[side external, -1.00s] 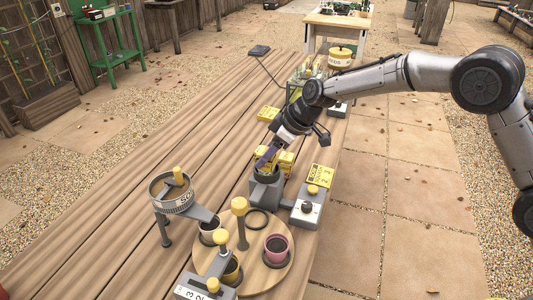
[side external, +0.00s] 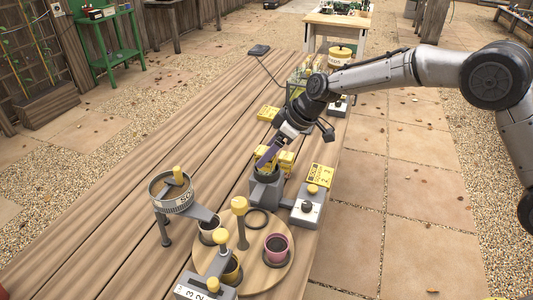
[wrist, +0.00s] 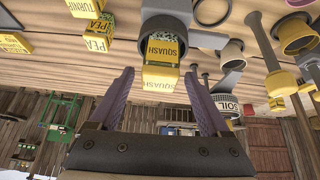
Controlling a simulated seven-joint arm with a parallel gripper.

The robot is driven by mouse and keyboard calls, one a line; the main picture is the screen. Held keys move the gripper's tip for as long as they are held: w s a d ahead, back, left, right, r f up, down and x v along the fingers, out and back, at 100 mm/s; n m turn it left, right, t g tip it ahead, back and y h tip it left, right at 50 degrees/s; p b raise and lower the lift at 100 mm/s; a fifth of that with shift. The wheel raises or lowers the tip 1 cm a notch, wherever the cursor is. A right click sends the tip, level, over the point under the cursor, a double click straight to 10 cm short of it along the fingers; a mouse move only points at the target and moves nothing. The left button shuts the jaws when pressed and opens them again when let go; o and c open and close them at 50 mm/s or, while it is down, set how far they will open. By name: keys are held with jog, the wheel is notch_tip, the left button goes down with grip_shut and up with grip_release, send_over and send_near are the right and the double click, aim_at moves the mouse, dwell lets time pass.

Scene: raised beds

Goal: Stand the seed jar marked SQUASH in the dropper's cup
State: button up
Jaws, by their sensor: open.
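The SQUASH jar (wrist: 162,50), with a yellow label and yellow top, appears to stand in the round mouth of the grey cup (wrist: 166,8), which I take as the dropper's cup. In the side view the cup (side external: 264,194) sits beside the round wooden board, with yellow showing just above its dark rim. My gripper (wrist: 160,95) is open. Its two purple fingers lie on either side of the jar's top, apart from it in the wrist view. In the side view my gripper (side external: 265,160) is just above the cup and partly hides the jar.
Yellow TURNIP (wrist: 85,6) and PEA (wrist: 97,38) jars stand close beside the cup. A grey box with a knob (side external: 307,208) is at its right. The round board (side external: 275,283) carries a pink pot (side external: 277,250). A SOIL hopper (side external: 172,194) stands left. The left table planks are clear.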

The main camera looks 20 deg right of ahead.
jog(key=v, duration=1)
jog(key=shift+r, duration=0.3)
jog(key=shift+s+d, duration=0.15)
jog(key=shift+s, duration=0.05)
jog(key=s+d+r+m+h, duration=0.1)
jog(key=s+d+r+m, duration=0.1)
jog(key=s+d+r, duration=0.5)
jog(key=s+d+f+m+h, duration=0.1)
jog(key=s+d+f+m, duration=0.1)
jog(key=s, duration=0.8)
jog(key=s+d+f+m+h, duration=0.1)
jog(key=s+d, duration=0.4)
jog(key=s, duration=0.5)
jog(key=s+d+f+m+t+h, duration=0.1)
jog(key=s+d+m, duration=0.3)
jog(key=s, duration=0.6)
jog(key=shift+f, duration=0.9)
